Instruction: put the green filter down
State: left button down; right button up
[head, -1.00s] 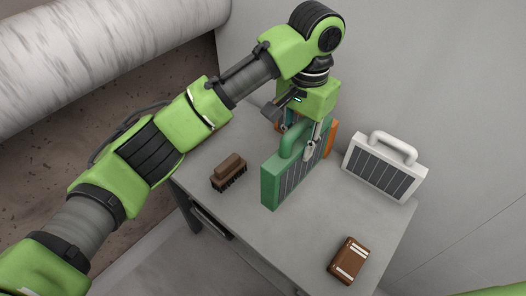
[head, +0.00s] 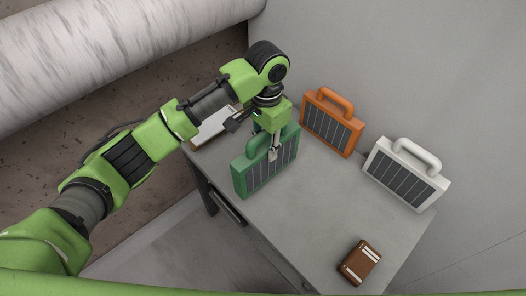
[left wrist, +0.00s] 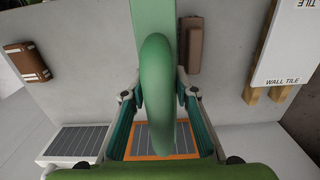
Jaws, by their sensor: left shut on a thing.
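The green filter (head: 250,177) is a flat case with a dark ribbed panel and a loop handle. My left gripper (head: 272,150) points down over it and is shut on its handle. In the left wrist view the green handle (left wrist: 155,75) stands between the two fingers (left wrist: 157,92). The filter is upright over the left part of the grey table (head: 310,212). I cannot tell whether its bottom edge touches the top. My right gripper is not in view.
An orange filter (head: 344,133) and a white filter (head: 398,183) stand along the wall. A brown strapped pack (head: 359,262) lies near the front. A brown brush (left wrist: 194,45) and a wall tile box (left wrist: 290,45) show in the wrist view. The table's middle is clear.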

pick_arm(q)
jog(key=f, duration=0.1)
jog(key=a+f+p, duration=0.1)
jog(key=f, duration=0.1)
jog(key=shift+w+f+p, duration=0.1)
jog(key=shift+w+p, duration=0.05)
jog(key=shift+p, duration=0.15)
jog(key=shift+d+f, duration=0.1)
jog(key=shift+f, duration=0.25)
jog(key=c, duration=1.6)
grip_release()
jog(key=shift+f, duration=0.1)
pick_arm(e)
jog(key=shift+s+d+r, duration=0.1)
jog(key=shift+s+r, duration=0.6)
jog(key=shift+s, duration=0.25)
